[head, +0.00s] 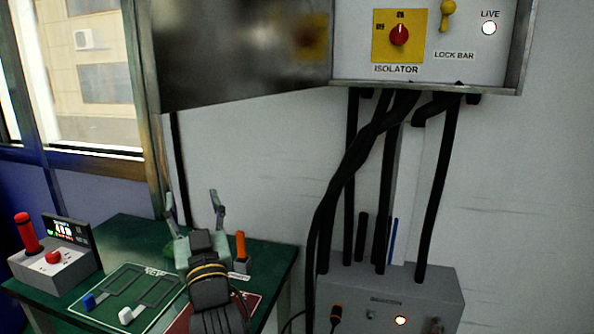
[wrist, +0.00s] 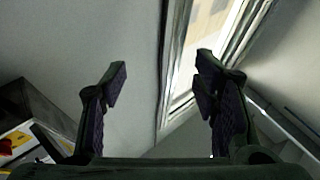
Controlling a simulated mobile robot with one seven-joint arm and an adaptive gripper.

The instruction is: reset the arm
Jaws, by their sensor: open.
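My gripper (head: 220,211) is raised over the back of the green table in the head view, with its two fingers pointing up and spread apart. It also shows in the wrist view (wrist: 162,78), open, with nothing between the fingers. My dark arm with a yellow band shows below it in the head view and hides part of the table. In the wrist view, a window frame (wrist: 180,60) and bare wall lie beyond the fingers.
The isolator box (head: 440,45) hangs upper right, its dark door (head: 240,50) swung out left. Black cables (head: 350,190) run down to a grey box (head: 390,300). The green table (head: 130,235) holds a control box (head: 55,272), blue and white handled items, and an orange-handled tool (head: 240,245).

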